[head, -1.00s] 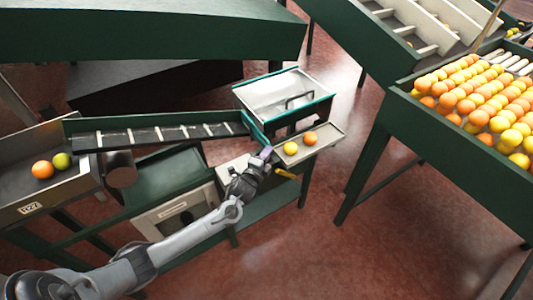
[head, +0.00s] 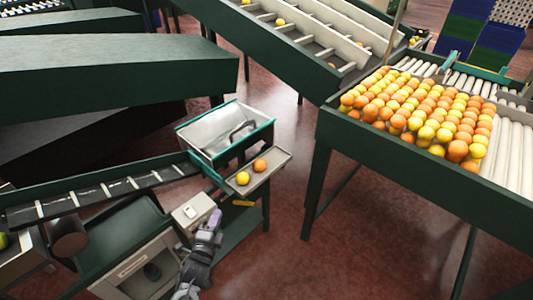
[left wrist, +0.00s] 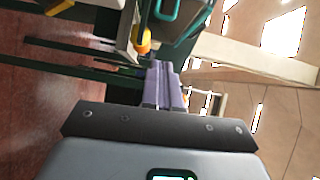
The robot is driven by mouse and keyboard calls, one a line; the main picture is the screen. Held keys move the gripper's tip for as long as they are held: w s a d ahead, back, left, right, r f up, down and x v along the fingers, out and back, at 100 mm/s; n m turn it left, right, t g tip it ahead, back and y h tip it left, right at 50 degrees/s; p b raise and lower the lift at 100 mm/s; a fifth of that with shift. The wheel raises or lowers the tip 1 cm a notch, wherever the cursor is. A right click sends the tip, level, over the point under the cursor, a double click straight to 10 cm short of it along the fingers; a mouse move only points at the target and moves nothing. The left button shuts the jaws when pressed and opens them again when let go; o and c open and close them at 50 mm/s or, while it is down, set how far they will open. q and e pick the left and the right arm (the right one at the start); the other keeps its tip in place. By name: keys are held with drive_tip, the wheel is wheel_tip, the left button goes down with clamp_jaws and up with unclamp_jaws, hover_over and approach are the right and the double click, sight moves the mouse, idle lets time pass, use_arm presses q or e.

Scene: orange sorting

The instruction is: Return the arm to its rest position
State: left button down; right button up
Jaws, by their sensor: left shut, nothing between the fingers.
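My left gripper (head: 214,222) shows at the bottom of the head view, beside the small cream control box (head: 192,212) of the sorting machine. Its purple fingers are together with nothing between them. In the left wrist view the closed fingers (left wrist: 162,85) point up the picture. A yellow fruit (head: 242,178) and an orange (head: 260,165) sit on the small tray (head: 278,160), up and to the right of the gripper and apart from it. My right gripper is in neither view.
A green-framed table (head: 420,172) full of oranges and yellow fruit stands at right. A clear-lidded bin (head: 226,132) is behind the small tray. A slatted conveyor (head: 110,188) runs to the left. Red floor (head: 345,235) is open between the machine and the full table.

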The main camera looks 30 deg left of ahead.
use_arm(q)
drive_tip(key=s+d+f+n+g+h, duration=0.3)
drive_tip(key=s+d+f+n+g, duration=0.1)
drive_tip(key=s+d, duration=0.6)
drive_tip(key=s+d+r+n+g+h, duration=0.1)
drive_tip(key=s+d+r+n+g, duration=0.15)
drive_tip(key=s+n+g, duration=0.4)
drive_tip(key=s+d+r+n+g+h, duration=0.1)
drive_tip(key=s+d+g, duration=0.2)
drive_tip(key=s, duration=0.6)
wheel_tip(320, 180, up, 29)
drive_tip(key=p, duration=2.8)
drive_tip(key=shift+w+n+p, duration=0.3)
drive_tip(key=shift+n+p, duration=0.05)
drive_tip(key=shift+f, duration=0.1)
